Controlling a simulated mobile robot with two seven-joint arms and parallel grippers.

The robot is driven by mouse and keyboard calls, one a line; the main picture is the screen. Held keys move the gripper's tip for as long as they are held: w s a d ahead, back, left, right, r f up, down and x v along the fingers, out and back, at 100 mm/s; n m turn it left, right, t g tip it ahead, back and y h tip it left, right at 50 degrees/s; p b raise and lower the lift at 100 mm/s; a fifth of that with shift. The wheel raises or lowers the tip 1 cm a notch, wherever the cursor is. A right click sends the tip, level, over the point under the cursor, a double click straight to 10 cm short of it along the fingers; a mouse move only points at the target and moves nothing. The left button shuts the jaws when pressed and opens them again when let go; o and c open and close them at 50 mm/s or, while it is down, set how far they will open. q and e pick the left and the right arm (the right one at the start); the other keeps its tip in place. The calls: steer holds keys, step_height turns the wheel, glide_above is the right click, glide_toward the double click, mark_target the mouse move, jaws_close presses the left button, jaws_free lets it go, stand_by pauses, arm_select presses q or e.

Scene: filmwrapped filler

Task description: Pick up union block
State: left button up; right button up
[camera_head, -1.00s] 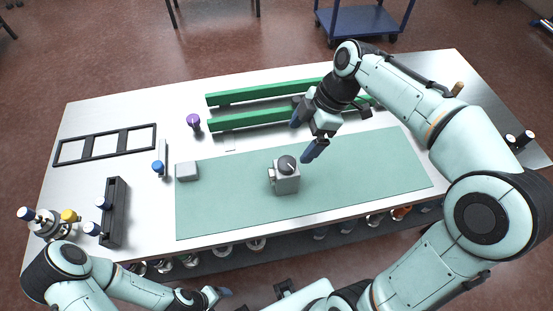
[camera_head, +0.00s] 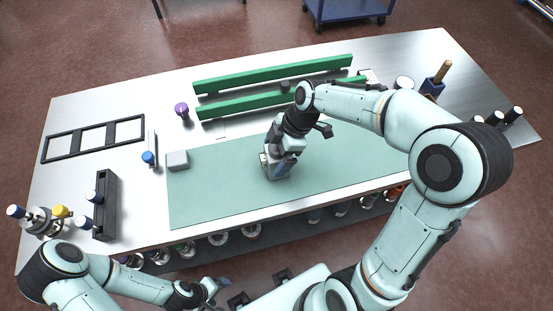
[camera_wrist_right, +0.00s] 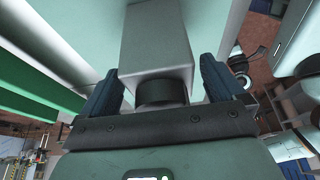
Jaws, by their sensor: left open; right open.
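The union block, a grey block with a dark round top (camera_wrist_right: 162,92), stands on the green mat (camera_head: 215,195). In the head view the block (camera_head: 264,160) is partly hidden by my right gripper (camera_head: 279,155). My right gripper is open, with its blue fingers on either side of the block. The right wrist view shows the block (camera_wrist_right: 155,42) between the two fingers, with a gap visible on the right side. My left gripper (camera_head: 216,288) is open and empty, low in front of the table's front edge.
A small grey box (camera_head: 177,160) lies at the mat's left corner. Green rails (camera_head: 240,76) lie behind the mat. A purple-topped part (camera_head: 182,108), a black frame (camera_head: 92,139) and a dark tray (camera_head: 105,210) are to the left. The mat's right part is clear.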

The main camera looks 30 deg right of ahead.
jaws_close()
steer(key=shift+r, duration=0.1)
